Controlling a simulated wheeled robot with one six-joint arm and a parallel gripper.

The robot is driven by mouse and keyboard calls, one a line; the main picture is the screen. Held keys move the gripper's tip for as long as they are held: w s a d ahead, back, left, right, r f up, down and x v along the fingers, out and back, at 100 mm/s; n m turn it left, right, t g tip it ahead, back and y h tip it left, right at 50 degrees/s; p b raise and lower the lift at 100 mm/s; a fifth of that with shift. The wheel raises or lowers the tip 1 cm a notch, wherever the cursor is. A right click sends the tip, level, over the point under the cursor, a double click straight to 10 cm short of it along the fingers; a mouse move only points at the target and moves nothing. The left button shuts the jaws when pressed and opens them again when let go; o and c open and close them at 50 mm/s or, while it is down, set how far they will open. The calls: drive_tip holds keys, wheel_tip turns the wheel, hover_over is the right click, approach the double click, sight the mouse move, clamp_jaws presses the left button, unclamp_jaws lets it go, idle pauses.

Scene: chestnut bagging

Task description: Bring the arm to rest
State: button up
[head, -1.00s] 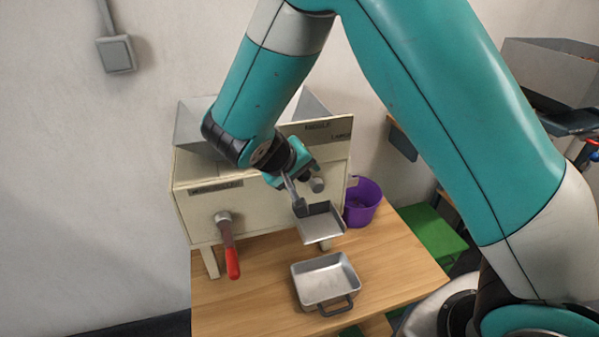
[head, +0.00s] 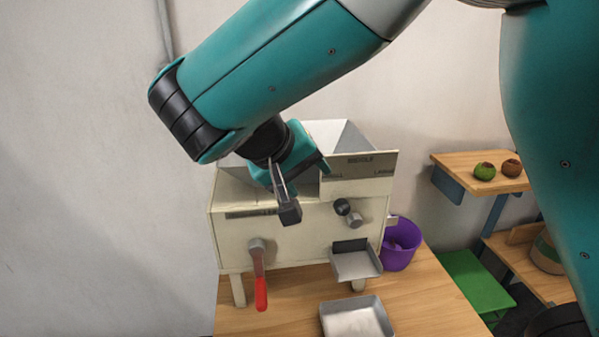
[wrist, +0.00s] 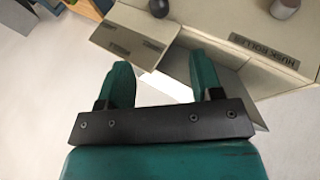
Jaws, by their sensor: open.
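My gripper (head: 289,207) hangs in front of the upper left part of the cream machine (head: 300,230) in the head view, apart from the lever and knobs as far as I can see. In the wrist view my gripper (wrist: 163,80) shows two teal fingers spread apart with nothing between them. The machine's label panel (wrist: 130,42) and a dark round knob (wrist: 158,8) lie beyond the fingers there.
A red-handled lever (head: 260,285) hangs on the machine's front. A metal tray (head: 357,318) sits on the wooden table (head: 285,318) below the chute (head: 357,264). A purple bucket (head: 400,245) stands at right. A shelf (head: 462,160) holds a green and a brown ball-like item.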

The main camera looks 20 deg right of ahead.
drive_tip(key=shift+v, duration=0.8)
